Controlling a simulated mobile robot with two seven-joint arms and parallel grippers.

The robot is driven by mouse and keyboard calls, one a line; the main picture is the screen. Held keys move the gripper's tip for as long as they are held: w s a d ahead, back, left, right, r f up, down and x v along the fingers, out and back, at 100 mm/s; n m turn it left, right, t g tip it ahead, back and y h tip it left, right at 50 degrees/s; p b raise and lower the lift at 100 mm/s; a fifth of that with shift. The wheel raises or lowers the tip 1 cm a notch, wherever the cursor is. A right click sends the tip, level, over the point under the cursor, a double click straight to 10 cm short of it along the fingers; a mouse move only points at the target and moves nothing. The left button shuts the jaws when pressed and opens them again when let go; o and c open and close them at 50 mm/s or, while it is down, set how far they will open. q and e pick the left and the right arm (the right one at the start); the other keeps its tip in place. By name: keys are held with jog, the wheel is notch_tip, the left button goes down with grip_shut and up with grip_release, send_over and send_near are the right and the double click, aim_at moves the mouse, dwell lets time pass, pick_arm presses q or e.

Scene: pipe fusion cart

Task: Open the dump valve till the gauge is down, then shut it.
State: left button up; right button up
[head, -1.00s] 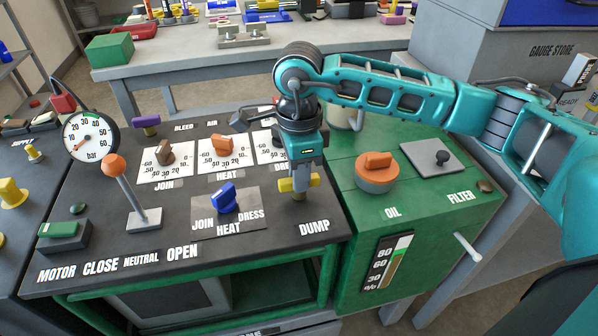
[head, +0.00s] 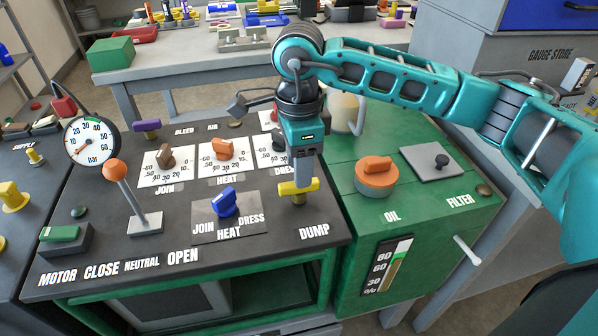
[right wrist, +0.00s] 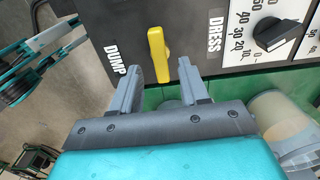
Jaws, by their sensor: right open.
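The dump valve's yellow T-handle (head: 298,188) stands at the front right of the dark panel, above the word DUMP. Its bar lies roughly left to right in the head view. It also shows in the right wrist view (right wrist: 158,58). My right gripper (right wrist: 158,62) is open, its fingers on either side of the handle's line; in the head view it hangs just over the handle and hides part of it. I cannot tell whether they touch. The round white gauge (head: 92,141), marked in bar, stands at the panel's back left; its needle points to the lower left, near the scale's low end.
A blue selector (head: 225,203), an orange-topped lever (head: 117,172) and several dial knobs stand left of the handle. The green oil tank (head: 345,190) with an orange cap (head: 376,172) is to the right, a clear container (head: 345,113) behind my gripper.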

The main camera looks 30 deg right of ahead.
notch_tip(320, 180, up, 10)
jog(key=shift+f+p, duration=0.2)
jog(key=shift+p, duration=0.25)
